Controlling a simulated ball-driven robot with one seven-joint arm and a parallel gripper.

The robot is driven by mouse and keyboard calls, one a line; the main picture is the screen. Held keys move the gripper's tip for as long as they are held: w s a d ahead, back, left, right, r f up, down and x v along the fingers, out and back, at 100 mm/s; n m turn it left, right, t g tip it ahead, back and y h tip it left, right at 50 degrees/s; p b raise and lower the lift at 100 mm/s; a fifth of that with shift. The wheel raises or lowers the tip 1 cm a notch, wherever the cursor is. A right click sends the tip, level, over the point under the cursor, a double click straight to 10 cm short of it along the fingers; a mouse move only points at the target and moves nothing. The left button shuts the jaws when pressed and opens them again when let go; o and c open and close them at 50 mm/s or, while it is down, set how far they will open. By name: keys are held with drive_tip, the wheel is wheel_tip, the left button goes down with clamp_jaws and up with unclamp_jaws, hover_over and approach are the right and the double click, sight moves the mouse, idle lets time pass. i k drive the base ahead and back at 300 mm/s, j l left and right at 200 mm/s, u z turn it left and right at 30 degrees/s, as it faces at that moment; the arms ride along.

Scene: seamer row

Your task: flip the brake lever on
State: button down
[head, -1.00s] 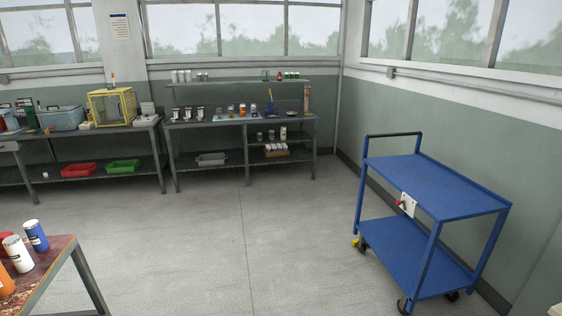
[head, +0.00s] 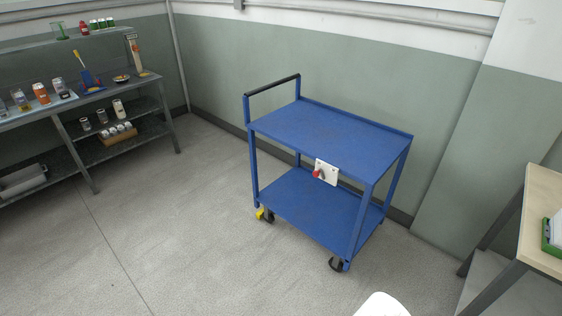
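My gripper is not in view.
Open grey floor (head: 190,230) lies in front of the cart. A metal bench (head: 88,102) with cans and jars stands at the left. A light-topped table (head: 545,215) is at the right edge. A white rounded shape (head: 382,305) shows at the bottom.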

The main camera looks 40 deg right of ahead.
sight(315, 173)
drive_tip(key=i+j+z, duration=0.1)
drive_tip(key=i+z, duration=0.15)
drive_tip(key=i, duration=0.25)
drive_tip(key=i+j+z, duration=0.15)
drive_tip(key=i+z, duration=0.15)
drive_tip(key=i, duration=0.2)
drive_tip(key=i+j+z, duration=0.25)
drive_tip(key=i, duration=0.2)
drive_tip(key=i+j+z, duration=0.3)
drive_tip(key=i+j, duration=0.1)
drive_tip(key=i, duration=0.05)
